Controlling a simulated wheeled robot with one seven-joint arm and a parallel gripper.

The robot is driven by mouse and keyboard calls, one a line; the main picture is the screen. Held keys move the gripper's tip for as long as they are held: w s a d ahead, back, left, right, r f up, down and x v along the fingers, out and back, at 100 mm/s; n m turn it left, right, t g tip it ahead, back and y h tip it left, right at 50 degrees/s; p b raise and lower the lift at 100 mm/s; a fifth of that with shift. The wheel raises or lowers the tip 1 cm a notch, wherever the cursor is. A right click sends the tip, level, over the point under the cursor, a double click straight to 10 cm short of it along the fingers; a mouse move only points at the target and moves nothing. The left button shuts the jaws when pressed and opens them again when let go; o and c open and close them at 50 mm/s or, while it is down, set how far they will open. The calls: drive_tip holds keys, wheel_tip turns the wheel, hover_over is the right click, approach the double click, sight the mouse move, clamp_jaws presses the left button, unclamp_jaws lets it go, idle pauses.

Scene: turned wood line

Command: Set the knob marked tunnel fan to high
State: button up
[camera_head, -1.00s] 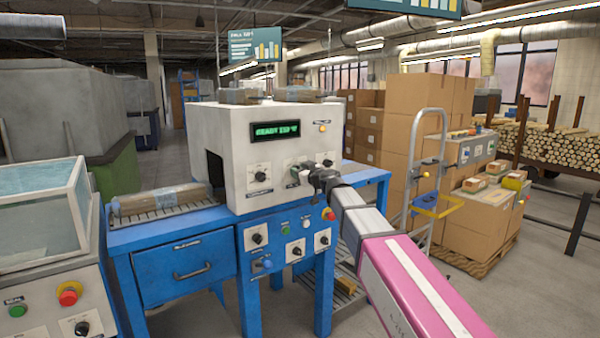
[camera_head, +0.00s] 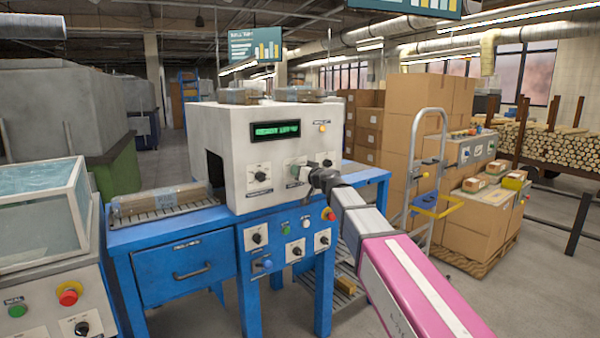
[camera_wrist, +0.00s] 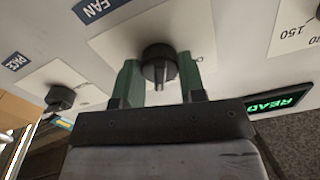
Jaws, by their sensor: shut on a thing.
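The knob (camera_wrist: 158,62) is black and round with a raised bar, on a white plate under a dark label (camera_wrist: 95,8) of which only "FAN" shows. In the wrist view its bar points down the picture. My gripper (camera_wrist: 160,76) has its green fingers on both sides of this knob, shut on it. In the head view my gripper (camera_head: 303,173) is at the front of the white machine housing (camera_head: 230,140), and it hides much of the knob. The plate's position marks are mostly hidden, so I cannot tell the setting.
Another black knob (camera_wrist: 60,97), labelled like "PACE", is beside it. The green display (camera_head: 275,131) sits above the knobs; a further knob (camera_head: 260,176) is left on the housing. The blue bench (camera_head: 180,230) below carries buttons and knobs. Boxes (camera_head: 410,110) and a hand truck (camera_head: 415,180) stand right.

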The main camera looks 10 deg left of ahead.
drive_tip(key=m, duration=0.6)
drive_tip(key=shift+m, duration=0.3)
idle(0.4)
drive_tip(key=o, duration=0.9)
drive_tip(key=shift+d, duration=0.1)
drive_tip(key=v, duration=1)
drive_tip(key=shift+s+d, duration=0.2)
drive_tip(key=shift+s, duration=0.1)
